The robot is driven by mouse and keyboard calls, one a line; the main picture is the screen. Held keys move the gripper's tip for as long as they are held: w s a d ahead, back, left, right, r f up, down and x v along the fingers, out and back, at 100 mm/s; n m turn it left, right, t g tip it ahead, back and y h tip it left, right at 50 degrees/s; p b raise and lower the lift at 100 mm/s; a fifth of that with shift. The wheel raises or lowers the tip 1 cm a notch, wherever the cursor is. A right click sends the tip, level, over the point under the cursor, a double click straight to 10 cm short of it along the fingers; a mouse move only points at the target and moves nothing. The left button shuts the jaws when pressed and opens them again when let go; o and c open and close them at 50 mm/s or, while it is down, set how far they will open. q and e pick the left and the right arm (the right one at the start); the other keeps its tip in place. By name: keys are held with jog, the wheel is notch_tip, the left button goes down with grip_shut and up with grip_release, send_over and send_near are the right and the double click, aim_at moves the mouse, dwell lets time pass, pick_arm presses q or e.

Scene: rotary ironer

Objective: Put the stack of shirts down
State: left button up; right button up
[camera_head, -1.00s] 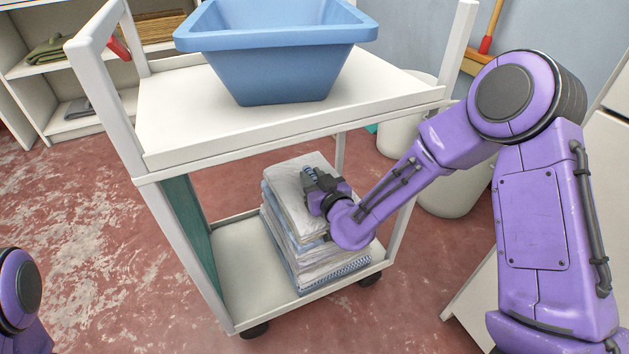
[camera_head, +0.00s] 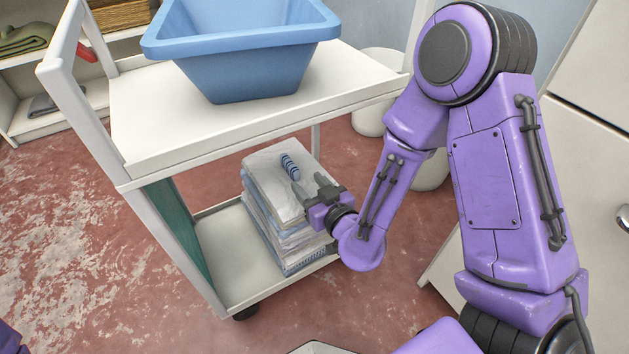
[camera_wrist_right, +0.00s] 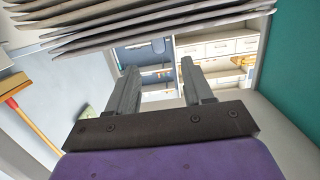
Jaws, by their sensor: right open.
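The stack of shirts (camera_head: 272,190), folded white, grey and pale blue, sits on the lower shelf (camera_head: 232,268) of a white cart. A small blue-striped piece (camera_head: 290,167) lies on its top. My right gripper (camera_head: 308,186) is open at the right edge of the stack's top in the head view. In the right wrist view, the open jaws (camera_wrist_right: 160,82) have nothing between them, and the layered edges of the stack (camera_wrist_right: 150,22) show along the top, apart from the fingers. Whether the gripper touches the stack cannot be told. My left gripper is out of view.
A blue tub (camera_head: 243,50) stands on the cart's upper shelf (camera_head: 150,110), above the stack. Cart posts frame the lower shelf, with a green panel (camera_head: 178,225) at its left. A white bin (camera_head: 378,112) stands behind, and white cabinetry (camera_head: 585,150) is at the right.

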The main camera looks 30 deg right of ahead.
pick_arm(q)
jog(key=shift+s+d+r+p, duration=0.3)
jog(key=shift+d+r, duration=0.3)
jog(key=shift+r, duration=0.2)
pick_arm(e)
jog(key=shift+s+r, duration=0.1)
jog(key=shift+s, duration=0.8)
jog(key=g, duration=0.6)
send_near(320, 234)
jog(key=shift+n, duration=0.3)
jog(key=x, duration=0.4)
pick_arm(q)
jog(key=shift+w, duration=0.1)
pick_arm(e)
jog(key=s+d+f+m+g, duration=0.1)
jog(key=s+d+f+g, duration=0.1)
jog(key=s, duration=0.6)
jog(key=s+d+f+g+h, duration=0.1)
jog(key=s+d+f+g, duration=0.1)
jog(key=s+f+g, duration=0.3)
jog(key=s+d+f+m+g, duration=0.1)
jog(key=s+f+g, duration=0.3)
jog(key=s, duration=0.9)
jog(key=shift+d+f+m+g, duration=0.3)
jog(key=shift+d+g, duration=0.25)
jog(key=shift+g, duration=0.55)
